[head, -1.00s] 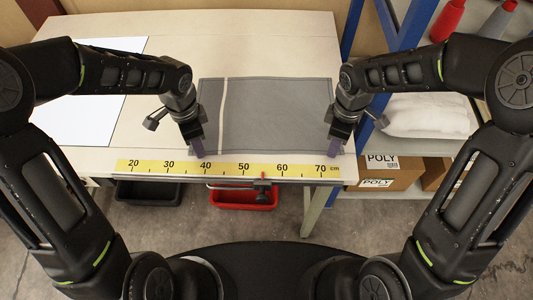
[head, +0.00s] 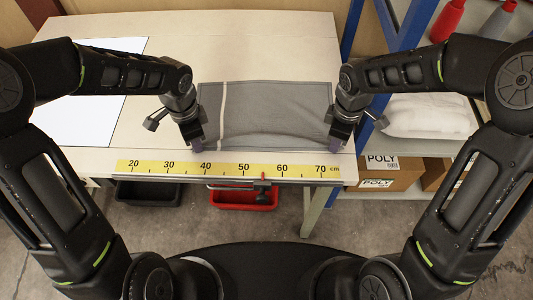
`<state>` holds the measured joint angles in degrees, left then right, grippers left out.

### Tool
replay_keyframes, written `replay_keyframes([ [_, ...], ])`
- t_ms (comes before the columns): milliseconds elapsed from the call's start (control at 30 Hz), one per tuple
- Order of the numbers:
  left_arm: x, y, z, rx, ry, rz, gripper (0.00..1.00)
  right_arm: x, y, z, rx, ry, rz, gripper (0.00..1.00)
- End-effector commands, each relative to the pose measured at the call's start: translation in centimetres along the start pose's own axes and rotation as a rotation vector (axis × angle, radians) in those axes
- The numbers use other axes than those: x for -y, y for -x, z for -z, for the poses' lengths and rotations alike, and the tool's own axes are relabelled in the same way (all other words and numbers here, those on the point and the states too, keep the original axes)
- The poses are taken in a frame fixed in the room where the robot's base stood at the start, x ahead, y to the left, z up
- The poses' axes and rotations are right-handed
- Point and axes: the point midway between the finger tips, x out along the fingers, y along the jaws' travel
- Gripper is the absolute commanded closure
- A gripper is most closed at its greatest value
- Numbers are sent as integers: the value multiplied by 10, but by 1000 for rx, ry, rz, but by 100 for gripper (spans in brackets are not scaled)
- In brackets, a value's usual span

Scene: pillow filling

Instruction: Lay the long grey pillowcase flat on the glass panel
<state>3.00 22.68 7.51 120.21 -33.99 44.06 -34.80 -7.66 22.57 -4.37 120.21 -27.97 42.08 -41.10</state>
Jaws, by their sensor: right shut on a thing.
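The long grey pillowcase (head: 265,112) lies on the right part of the table, with a pale stripe near its left end. Its near side is wavy, with a lighter, curved band along it. The glass panel (head: 92,120), a white sheet-like rectangle, lies at the table's left and is bare. My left gripper (head: 196,146) points down at the pillowcase's near left corner; its jaws are too small to judge. My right gripper (head: 335,146) is shut on the pillowcase at the near right corner. The fingertips are partly hidden by the gripper bodies.
A yellow ruler strip (head: 228,169) runs along the table's front edge. A black bin (head: 148,192) and a red bin (head: 240,199) hang below. A blue-framed shelf at right holds a white pillow (head: 425,116) and boxes (head: 385,172).

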Motion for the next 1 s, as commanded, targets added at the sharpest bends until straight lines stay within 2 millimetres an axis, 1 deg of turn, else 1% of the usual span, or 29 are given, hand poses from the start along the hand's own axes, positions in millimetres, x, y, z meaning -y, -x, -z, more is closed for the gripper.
replay_keyframes([
  [733,0,0,-1,2,1,-2,100,0,0,-1,2,-1,2,100],
  [867,0,6,-1,2,1,-2,100,0,6,-1,2,-1,2,100],
  [1000,0,18,-1,2,1,-1,100,0,18,-1,2,-1,1,100],
])
